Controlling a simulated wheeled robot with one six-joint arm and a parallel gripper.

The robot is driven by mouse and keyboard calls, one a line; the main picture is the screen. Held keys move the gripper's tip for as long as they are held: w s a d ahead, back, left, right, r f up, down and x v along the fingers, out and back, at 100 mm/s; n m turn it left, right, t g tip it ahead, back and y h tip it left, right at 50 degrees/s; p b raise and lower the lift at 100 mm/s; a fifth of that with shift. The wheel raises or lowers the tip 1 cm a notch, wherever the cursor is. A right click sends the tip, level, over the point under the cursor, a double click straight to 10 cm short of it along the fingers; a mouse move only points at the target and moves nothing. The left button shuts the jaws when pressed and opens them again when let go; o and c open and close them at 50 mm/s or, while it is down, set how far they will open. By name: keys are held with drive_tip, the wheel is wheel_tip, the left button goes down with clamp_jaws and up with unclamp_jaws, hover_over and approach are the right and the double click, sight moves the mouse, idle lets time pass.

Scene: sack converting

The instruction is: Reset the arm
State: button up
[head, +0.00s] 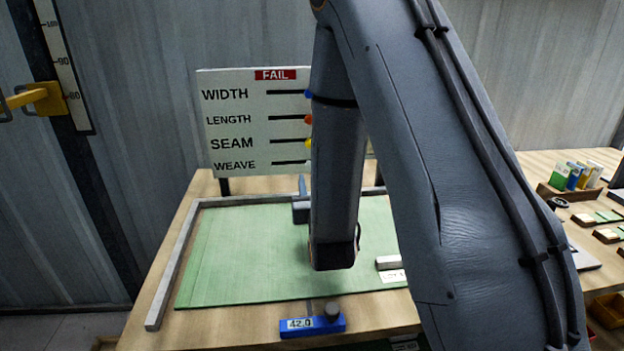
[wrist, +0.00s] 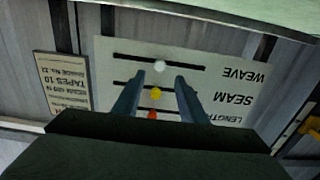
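My gripper (wrist: 159,77) shows in the wrist view with its two fingers apart and nothing between them. It faces the grey board, which appears upside down there, with white, yellow and red-orange markers beyond the fingers. In the head view my arm fills the middle and right and hides most of the gripper. A small dark block with a prong, left of the arm above the green sheet, looks like part of it. No held object shows.
The board (head: 240,130) with a red FAIL label stands behind the wooden table. A green sheet (head: 240,260) lies flat inside a grey frame. A blue gauge (head: 297,327) reading 42.0 sits in front. Sample cards (head: 575,176) and small blocks lie right.

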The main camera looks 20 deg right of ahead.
drive_tip(key=shift+s, duration=0.25)
drive_tip(key=s+f+g, duration=0.1)
drive_tip(key=g, duration=0.1)
drive_tip(key=s+a+f+g+y, duration=0.1)
drive_tip(key=g, duration=0.1)
drive_tip(key=s+f+g+y, duration=0.1)
drive_tip(key=g, duration=0.1)
drive_tip(key=shift+a+f+n, duration=0.3)
drive_tip(key=shift+a+f, duration=0.05)
drive_tip(key=s+g, duration=0.2)
drive_tip(key=s, duration=0.1)
drive_tip(key=s+f, duration=0.1)
drive_tip(key=shift+s+a+g, duration=0.2)
drive_tip(key=shift+a+g, duration=0.1)
drive_tip(key=shift+g, duration=0.1)
drive_tip(key=s+g, duration=0.2)
drive_tip(key=s, duration=0.3)
drive_tip(key=s+g, duration=0.2)
drive_tip(key=s, duration=0.3)
drive_tip(key=s+r+n+g, duration=0.1)
drive_tip(key=s+g, duration=0.1)
drive_tip(key=s, duration=0.2)
drive_tip(key=shift+s+d+y, duration=0.2)
drive_tip(key=shift+s+y, duration=0.2)
drive_tip(key=s+g, duration=0.1)
drive_tip(key=s+f, duration=0.1)
drive_tip(key=s, duration=0.1)
drive_tip(key=s+g, duration=0.1)
drive_tip(key=shift+s+f+g, duration=0.3)
drive_tip(key=shift+f, duration=0.1)
